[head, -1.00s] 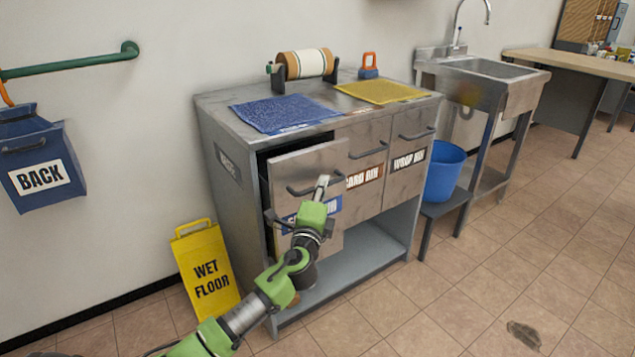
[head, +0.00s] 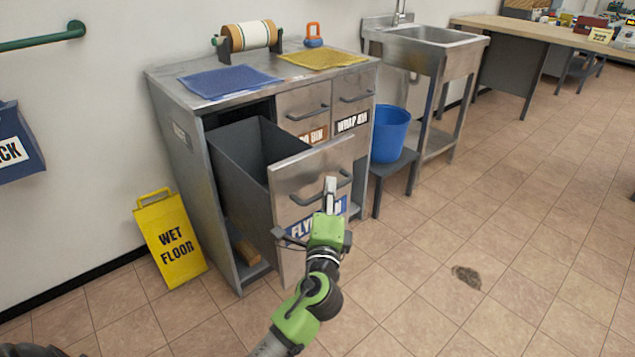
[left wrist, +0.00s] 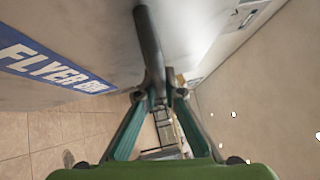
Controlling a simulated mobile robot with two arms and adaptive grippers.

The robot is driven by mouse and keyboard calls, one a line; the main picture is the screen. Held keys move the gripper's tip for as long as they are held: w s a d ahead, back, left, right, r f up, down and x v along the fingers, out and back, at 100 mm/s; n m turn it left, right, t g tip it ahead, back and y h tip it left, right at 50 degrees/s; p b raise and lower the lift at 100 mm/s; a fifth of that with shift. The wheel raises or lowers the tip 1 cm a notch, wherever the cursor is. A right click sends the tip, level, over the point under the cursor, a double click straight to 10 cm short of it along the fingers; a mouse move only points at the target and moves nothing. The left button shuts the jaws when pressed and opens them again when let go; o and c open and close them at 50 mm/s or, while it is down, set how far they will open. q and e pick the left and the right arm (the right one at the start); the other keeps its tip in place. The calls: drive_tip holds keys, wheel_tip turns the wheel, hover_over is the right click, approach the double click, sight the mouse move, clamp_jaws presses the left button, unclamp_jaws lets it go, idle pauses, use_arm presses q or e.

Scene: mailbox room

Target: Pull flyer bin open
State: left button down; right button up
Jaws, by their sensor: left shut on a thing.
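The flyer bin (head: 290,176) is a grey metal bin at the left end of the steel cabinet, with a blue label on its front. It is pulled well out, and its dark inside shows. Its label also shows in the left wrist view (left wrist: 50,66). My left gripper (head: 331,188) is at the bin's front, shut on the dark bar handle (left wrist: 149,45), which runs between the fingers in the left wrist view. The gripper hides part of the label and handle in the head view. My right gripper is not in view.
The steel cabinet (head: 166,88) holds two other bins, both shut. A yellow wet floor sign (head: 172,243) stands to its left. A blue bucket (head: 389,136) sits on a low stand to the right. Open tiled floor lies in front and to the right.

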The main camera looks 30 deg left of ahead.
use_arm(q)
drive_tip(key=shift+s+d+f, duration=0.1)
drive_tip(key=shift+s+d, duration=0.05)
drive_tip(key=shift+d, duration=0.15)
drive_tip(key=c, duration=2.1)
unclamp_jaws()
drive_tip(key=shift+c, duration=0.2)
drive_tip(key=v, duration=1.2)
